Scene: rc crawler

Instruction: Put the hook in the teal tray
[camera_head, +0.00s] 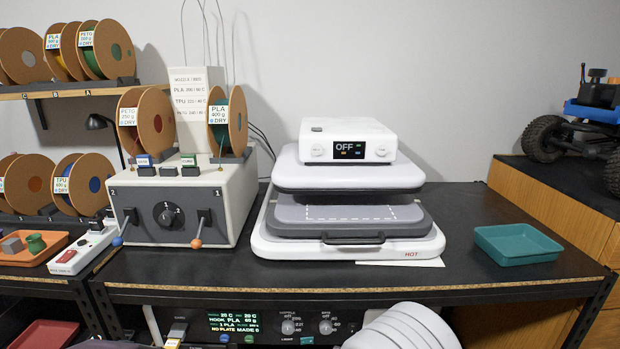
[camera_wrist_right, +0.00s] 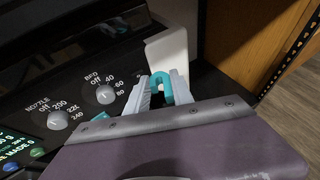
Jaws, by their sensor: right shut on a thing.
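The teal tray (camera_head: 517,244) sits empty at the right end of the black bench top in the head view. My right gripper (camera_wrist_right: 162,91) shows in the right wrist view, its pale fingers shut on a small curved teal piece, the hook (camera_wrist_right: 162,78). The hook's arch shows between the fingertips; its lower part is hidden. The gripper is in front of the dial panel under the bench. My left gripper is in neither view.
A heat press (camera_head: 345,215) marked HOT stands in the middle of the bench, left of the tray. A grey control box (camera_head: 184,208) with levers is farther left. A blue crawler (camera_head: 590,120) stands on the wooden cabinet at right. The bench between press and tray is clear.

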